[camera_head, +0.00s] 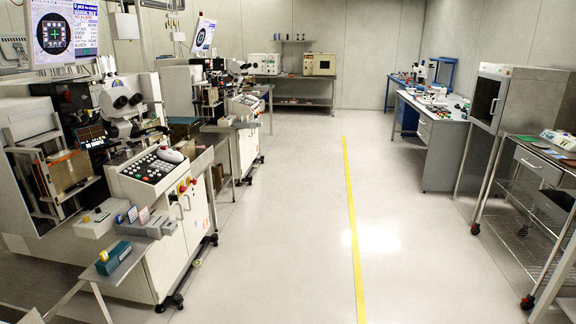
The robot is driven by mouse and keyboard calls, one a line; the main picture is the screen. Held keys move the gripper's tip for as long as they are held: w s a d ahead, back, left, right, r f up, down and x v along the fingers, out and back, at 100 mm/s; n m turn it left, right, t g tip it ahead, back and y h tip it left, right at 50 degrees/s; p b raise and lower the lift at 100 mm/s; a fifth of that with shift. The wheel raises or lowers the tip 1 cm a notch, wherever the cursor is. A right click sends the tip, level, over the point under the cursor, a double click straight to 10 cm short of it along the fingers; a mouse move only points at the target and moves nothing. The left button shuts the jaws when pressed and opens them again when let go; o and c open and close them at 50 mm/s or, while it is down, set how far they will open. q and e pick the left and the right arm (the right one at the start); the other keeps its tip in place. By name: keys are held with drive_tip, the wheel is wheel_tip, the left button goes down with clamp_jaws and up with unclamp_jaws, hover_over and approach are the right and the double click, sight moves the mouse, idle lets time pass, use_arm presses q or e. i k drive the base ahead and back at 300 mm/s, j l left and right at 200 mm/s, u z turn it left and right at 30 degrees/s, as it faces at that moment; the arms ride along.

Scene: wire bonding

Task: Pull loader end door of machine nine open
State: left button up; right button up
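A wire bonding machine (150,205) stands at the near left, with a microscope (122,102), a keypad panel (152,172) and a monitor (64,32) above. Its left end shows an upright frame (28,150) around a loader section with a brown board (70,170). I cannot tell which part is the loader end door, or whether it is open. A second, similar machine (246,125) stands behind it. No machine number is readable, so I cannot tell which is machine nine. Neither of my grippers is in view.
A small side table (150,228) with a teal box (113,258) juts out before the near machine. A yellow line (353,225) runs along the clear floor. A wire cart (520,235), a grey cabinet (520,98) and a workbench (432,112) stand along the right.

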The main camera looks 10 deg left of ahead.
sight(164, 261)
drive_tip(key=i+l+u, duration=0.15)
drive_tip(key=i+u, duration=0.25)
drive_tip(key=i, duration=0.2)
drive_tip(key=i+l+u, duration=0.35)
drive_tip(key=i, duration=0.25)
drive_tip(key=i+l+u, duration=0.4)
drive_tip(key=i, duration=0.15)
